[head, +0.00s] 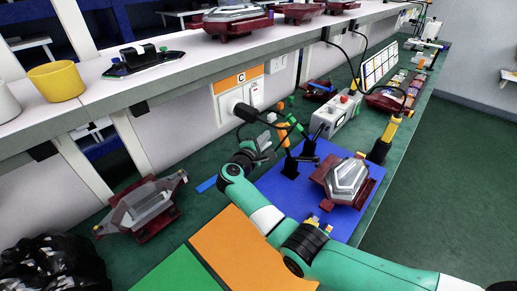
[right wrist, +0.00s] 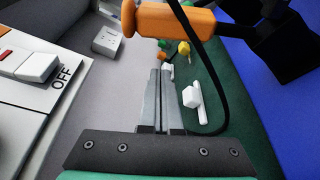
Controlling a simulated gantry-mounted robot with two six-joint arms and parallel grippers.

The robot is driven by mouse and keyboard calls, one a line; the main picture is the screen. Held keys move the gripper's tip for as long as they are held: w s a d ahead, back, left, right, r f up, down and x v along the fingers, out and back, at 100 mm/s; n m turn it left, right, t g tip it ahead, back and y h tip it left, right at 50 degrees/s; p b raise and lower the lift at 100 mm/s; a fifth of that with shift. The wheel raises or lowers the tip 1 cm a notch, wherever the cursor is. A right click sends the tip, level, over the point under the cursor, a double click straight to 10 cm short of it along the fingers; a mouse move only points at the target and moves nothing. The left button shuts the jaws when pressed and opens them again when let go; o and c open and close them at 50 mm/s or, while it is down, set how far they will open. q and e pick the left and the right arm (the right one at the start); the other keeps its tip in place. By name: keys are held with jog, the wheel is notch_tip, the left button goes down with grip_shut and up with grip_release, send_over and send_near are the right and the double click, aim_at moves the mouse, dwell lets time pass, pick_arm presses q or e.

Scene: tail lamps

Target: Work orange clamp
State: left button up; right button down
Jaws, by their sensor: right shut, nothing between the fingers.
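The orange clamp (head: 283,129) stands at the back of the blue mat, close to the wall sockets, with black stands and a dark cable near it. In the right wrist view, an orange clamp part (right wrist: 180,22) crosses the top of the picture, beyond my fingertips, with a black cable looping down from it. My right gripper (head: 266,142) reaches in beside the clamp, on its near left side. In the right wrist view, its two long grey fingers (right wrist: 161,75) are shut together with nothing between them. My left gripper is not in view.
A tail lamp on a dark red base (head: 347,184) sits on the blue mat (head: 268,183). Another lamp (head: 143,211) lies at the left. A wall panel (head: 238,82) marked C is behind. White pieces (right wrist: 193,96) lie by my fingers. An orange mat (head: 228,245) is in front.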

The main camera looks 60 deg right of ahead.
aim_at(283, 136)
jog(key=shift+s+a+r+p, duration=0.1)
jog(key=shift+s+a+r, duration=0.15)
jog(key=shift+s, duration=0.3)
jog(key=shift+s+a+r+p, duration=0.1)
jog(key=shift+s+r, duration=0.2)
jog(key=shift+s, duration=0.3)
jog(key=shift+s+a+r+p, duration=0.1)
jog(key=shift+s+a+r, duration=0.15)
jog(key=shift+s, duration=0.3)
jog(key=s, duration=0.1)
jog(key=r, duration=0.1)
jog(key=s+m+b, duration=0.1)
jog(key=shift+s+a+r, duration=0.2)
jog(key=shift+s+r, duration=0.05)
jog(key=shift+s, duration=0.05)
jog(key=shift+s+r, duration=0.1)
jog(key=shift+s, duration=0.2)
